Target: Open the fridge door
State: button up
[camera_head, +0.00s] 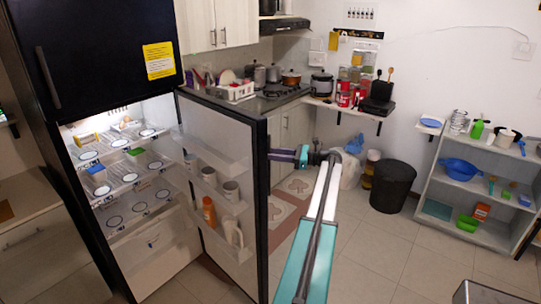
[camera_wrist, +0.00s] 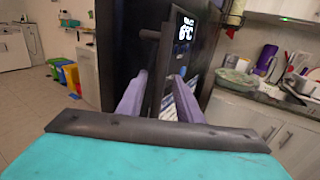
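The fridge door (camera_head: 222,150) is swung wide open, with its inner shelves of bottles and jars facing the head camera. The fridge interior (camera_head: 125,180) shows lit shelves. My gripper (camera_head: 283,154) is at the outer side of the door, near its free edge. In the wrist view my gripper (camera_wrist: 160,82) has two purple fingers standing apart. The dark door handle (camera_wrist: 165,55) runs upright between the fingertips, seemingly with gaps beside it. Contact is unclear. A display (camera_wrist: 186,28) shows on the door's dark outer face.
A counter with a dish rack (camera_head: 234,91) stands behind the door. A black bin (camera_head: 392,186) and a low shelf unit (camera_head: 480,185) stand at right. The tiled floor (camera_head: 375,250) in front is mostly clear. Coloured bins (camera_wrist: 68,75) show at left in the wrist view.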

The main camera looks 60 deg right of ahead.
jog(key=b+v, duration=0.3)
jog(key=v, duration=0.9)
jog(key=shift+s+b, duration=0.25)
jog(key=shift+b, duration=0.1)
